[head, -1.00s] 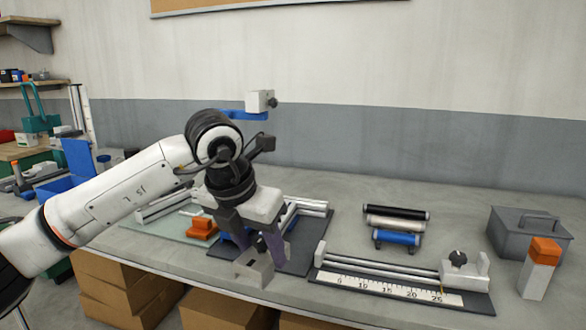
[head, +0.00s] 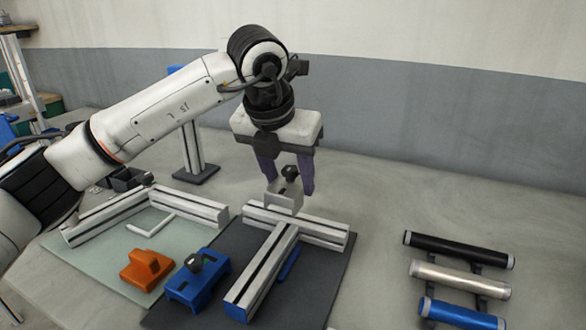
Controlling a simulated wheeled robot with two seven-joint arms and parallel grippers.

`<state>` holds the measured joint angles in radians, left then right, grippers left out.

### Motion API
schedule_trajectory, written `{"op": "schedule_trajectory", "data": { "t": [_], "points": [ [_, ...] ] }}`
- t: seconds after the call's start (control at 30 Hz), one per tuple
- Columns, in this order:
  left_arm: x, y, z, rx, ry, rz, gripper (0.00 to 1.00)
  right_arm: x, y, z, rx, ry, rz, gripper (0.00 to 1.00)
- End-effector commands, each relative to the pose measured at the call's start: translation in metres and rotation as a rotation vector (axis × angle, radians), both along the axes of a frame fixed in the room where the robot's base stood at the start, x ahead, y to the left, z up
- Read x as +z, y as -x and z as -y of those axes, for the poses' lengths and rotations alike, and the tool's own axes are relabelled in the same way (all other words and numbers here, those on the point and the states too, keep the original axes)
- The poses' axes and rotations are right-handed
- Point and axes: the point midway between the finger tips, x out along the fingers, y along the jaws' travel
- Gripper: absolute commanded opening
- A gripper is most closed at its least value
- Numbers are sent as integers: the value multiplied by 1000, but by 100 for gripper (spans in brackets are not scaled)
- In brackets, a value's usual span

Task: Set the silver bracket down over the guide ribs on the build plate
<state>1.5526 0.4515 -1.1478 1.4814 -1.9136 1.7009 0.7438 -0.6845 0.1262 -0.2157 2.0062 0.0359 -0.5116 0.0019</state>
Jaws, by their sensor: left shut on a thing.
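The silver bracket (head: 284,196), a small grey block with a black knob, is held between the dark fingertips of my left gripper (head: 286,184). It is upright over the back rail on the dark plate (head: 320,280), which looks like the build plate. I cannot tell whether the bracket touches that rail. Two silver rails form a T there: a back rail (head: 322,232) and a front rail (head: 262,272). A thin blue strip (head: 289,264) lies right of the front rail; I cannot tell if it is a guide rib. My right gripper is out of view.
A blue bracket with a knob (head: 198,282) sits left of the front rail. An orange block (head: 146,270) and a white L-shaped piece (head: 152,223) lie on the greenish plate (head: 95,262). Bare table lies between.

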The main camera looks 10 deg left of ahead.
Motion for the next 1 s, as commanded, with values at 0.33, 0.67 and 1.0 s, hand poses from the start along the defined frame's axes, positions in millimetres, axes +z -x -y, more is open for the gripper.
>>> {"op": "schedule_trajectory", "data": {
  "t": [0.33,0.67,1.0],
  "points": [
    [-29,0,0,0,1,0,16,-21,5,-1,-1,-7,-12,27],
    [-47,0,0,0,0,2,16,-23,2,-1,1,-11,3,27],
    [-47,0,0,0,0,2,16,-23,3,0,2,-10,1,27]
  ]
}}
